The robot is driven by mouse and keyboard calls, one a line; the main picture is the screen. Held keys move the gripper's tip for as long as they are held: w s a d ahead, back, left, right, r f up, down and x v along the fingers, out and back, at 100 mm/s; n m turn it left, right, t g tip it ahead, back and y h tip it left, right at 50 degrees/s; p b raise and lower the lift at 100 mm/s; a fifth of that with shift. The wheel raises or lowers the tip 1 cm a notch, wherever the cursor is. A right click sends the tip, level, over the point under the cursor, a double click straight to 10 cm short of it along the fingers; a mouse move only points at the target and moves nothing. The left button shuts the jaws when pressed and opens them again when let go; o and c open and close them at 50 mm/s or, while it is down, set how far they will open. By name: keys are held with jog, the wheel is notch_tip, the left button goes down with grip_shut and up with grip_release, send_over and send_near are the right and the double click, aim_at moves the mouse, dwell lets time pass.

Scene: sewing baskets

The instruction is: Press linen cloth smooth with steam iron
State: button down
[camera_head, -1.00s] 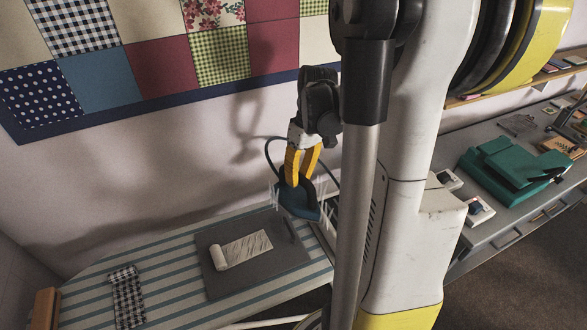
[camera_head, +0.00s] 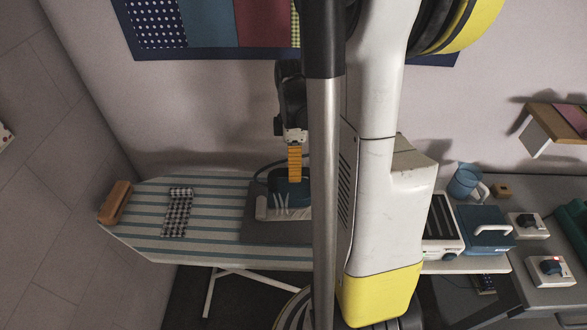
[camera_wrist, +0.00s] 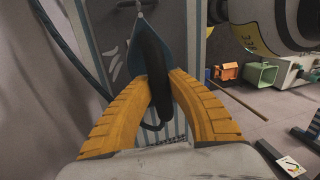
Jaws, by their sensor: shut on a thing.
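My gripper (camera_head: 295,177) is shut on the black handle of the blue steam iron (camera_head: 287,190). In the wrist view, both yellow fingers of my gripper (camera_wrist: 162,82) close around that handle, with the blue iron body (camera_wrist: 146,32) beyond it. The iron is low over the linen cloth (camera_head: 264,210), a pale strip with a rolled left end lying on a dark grey mat (camera_head: 268,233). The iron hides part of the cloth.
The striped ironing board (camera_head: 215,240) carries a black-and-white checked cloth (camera_head: 179,212) and a wooden block (camera_head: 115,202) at its left end. My column hides the board's right part. A blue box (camera_head: 487,230) and a blue mug (camera_head: 465,182) stand at right.

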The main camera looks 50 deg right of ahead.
aim_at(294, 188)
jog(key=shift+f+b, duration=2.1)
jog(key=shift+f, duration=0.85)
jog(key=shift+f+b, duration=0.35)
jog(key=shift+f, duration=0.05)
jog(key=shift+r, duration=0.1)
dwell(1.3)
jog(key=shift+r+p, duration=2.6)
jog(key=shift+r, duration=0.85)
